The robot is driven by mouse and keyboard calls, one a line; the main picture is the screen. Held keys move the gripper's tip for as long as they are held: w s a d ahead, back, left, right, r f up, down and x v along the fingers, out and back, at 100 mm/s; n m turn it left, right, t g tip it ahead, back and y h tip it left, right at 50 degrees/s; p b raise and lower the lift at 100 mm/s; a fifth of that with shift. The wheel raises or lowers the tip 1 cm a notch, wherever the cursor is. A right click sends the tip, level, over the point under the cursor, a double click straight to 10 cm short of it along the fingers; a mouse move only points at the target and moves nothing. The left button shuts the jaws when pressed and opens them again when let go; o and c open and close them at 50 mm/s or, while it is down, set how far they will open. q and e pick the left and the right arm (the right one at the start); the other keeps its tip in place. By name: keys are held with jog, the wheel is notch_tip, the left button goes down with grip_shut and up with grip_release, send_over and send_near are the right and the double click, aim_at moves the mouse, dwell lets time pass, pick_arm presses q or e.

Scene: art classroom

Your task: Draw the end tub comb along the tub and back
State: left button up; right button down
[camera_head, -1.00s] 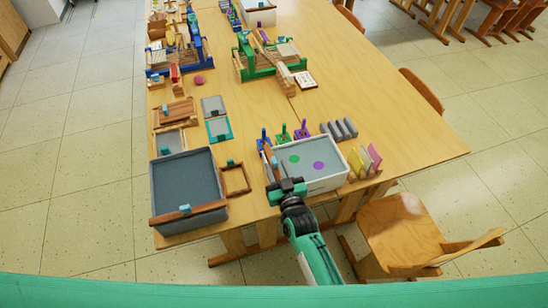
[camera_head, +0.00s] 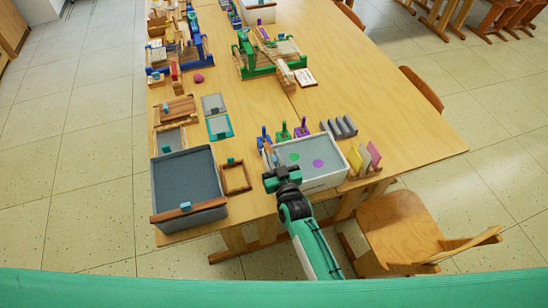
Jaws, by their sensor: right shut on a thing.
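The white-walled tub (camera_head: 322,181) stands near the front edge of the table, with grey liquid that bears a green spot and a purple spot. A narrow wooden comb (camera_head: 267,153) lies across its left end, partly hidden by my gripper. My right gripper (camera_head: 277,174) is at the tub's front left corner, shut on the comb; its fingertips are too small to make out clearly. A larger grey tub (camera_head: 157,182) stands to the left, with another wooden comb (camera_head: 204,209) with a blue grip along its near edge. My left gripper is not in view.
Blue, green and purple upright tools (camera_head: 284,133) stand behind the white tub. A small wooden frame (camera_head: 236,178) lies between the tubs. A chair (camera_head: 400,230) stands at front right.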

jog(key=w+d+b, duration=0.1)
jog(key=w+d, duration=0.2)
jog(key=d, duration=0.7)
jog(key=w+d+b, duration=0.1)
jog(key=w+d, duration=0.2)
jog(key=d, duration=0.7)
jog(key=shift+w+d, duration=0.35)
jog(key=c, duration=1.4)
grip_release()
jog(key=shift+d, duration=0.15)
jog(key=shift+c, duration=0.2)
jog(key=b+v, duration=0.3)
jog(key=v, duration=1)
jog(key=shift+s, duration=0.35)
jog(key=shift+d, duration=0.15)
